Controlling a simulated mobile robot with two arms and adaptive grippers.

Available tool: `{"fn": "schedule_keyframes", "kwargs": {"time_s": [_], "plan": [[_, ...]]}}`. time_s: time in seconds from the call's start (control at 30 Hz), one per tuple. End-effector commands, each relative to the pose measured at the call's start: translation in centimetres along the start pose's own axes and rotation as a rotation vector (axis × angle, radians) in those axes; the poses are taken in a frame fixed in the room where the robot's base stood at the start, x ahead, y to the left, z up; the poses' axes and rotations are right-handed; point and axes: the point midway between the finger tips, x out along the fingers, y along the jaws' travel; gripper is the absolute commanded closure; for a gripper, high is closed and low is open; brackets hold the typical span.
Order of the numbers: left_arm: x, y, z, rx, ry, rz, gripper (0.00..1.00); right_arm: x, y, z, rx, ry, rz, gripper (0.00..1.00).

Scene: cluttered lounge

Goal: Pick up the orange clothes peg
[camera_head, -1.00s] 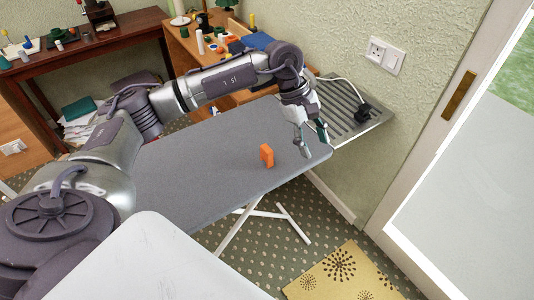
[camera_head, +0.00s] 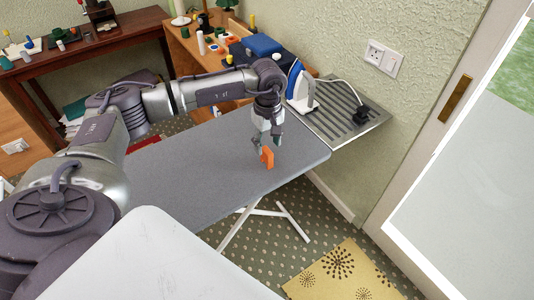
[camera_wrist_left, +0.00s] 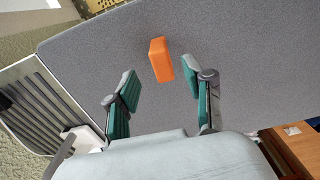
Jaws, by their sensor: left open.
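The orange clothes peg (camera_head: 267,158) stands on the grey ironing board (camera_head: 200,165), near its right end. In the left wrist view the orange clothes peg (camera_wrist_left: 161,59) lies just beyond the fingertips, closer to the right-hand finger. My left gripper (camera_head: 268,146) is above the board, right at the peg in the head view. Its green-padded fingers (camera_wrist_left: 160,87) are apart with nothing between them. Whether a finger touches the peg I cannot tell. My right gripper is not in view.
A blue and white iron (camera_head: 298,85) stands on the slatted metal rest (camera_head: 345,115) at the board's right end. A wooden desk (camera_head: 190,70) with many small items is behind. A door (camera_head: 450,150) is at the right. Much of the board is bare.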

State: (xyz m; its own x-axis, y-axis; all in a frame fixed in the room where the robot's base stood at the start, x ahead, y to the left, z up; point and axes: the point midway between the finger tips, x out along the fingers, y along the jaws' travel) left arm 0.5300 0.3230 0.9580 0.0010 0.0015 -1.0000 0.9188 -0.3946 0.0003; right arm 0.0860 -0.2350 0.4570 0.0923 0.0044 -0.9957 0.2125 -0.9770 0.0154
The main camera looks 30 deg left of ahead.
Motion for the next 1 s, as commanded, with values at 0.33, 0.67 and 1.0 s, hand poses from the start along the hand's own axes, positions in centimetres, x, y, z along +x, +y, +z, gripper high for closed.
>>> {"fn": "schedule_keyframes", "kwargs": {"time_s": [0.33,0.67,1.0], "plan": [[3.8,-0.3,0.0,0.0,-0.002,-0.002,0.48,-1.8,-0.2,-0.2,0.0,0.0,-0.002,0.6],[3.8,-0.2,0.0,0.0,-0.001,-0.001,0.71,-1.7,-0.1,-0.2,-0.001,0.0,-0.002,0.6],[3.8,-0.2,0.0,0.0,-0.001,-0.001,0.96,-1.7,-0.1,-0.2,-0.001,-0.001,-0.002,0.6]]}}
